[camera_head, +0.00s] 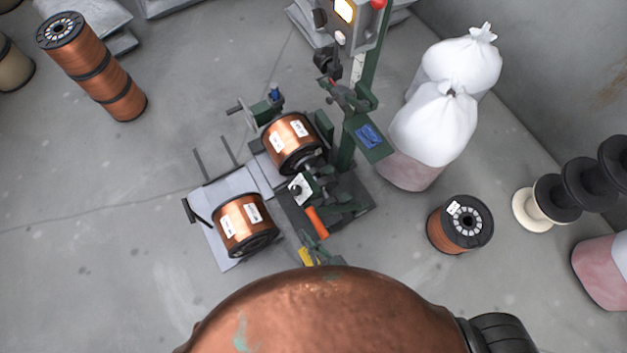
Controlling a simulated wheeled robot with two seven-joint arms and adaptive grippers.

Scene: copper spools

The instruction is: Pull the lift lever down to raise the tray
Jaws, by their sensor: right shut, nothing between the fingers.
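The tray appears to be the pale grey plate (207,203) left of the machine, low near the floor. It bears a copper spool (240,224) with white labels. An orange grip (316,221), seemingly the lift lever's handle, slants over the dark machine base, right of that spool. A second copper spool (291,142) sits higher on the dark green machine. My right gripper is shut and empty; its outline is hard to separate from the green machine parts near the lever, so I cannot tell whether it touches the grip. My left gripper is not in view.
A green post (346,150) with a control box (352,22) stands behind. White sacks (436,122) and a single spool (460,224) are at right. Stacked spools (92,66) stand at far left. My copper-coloured body covers the bottom.

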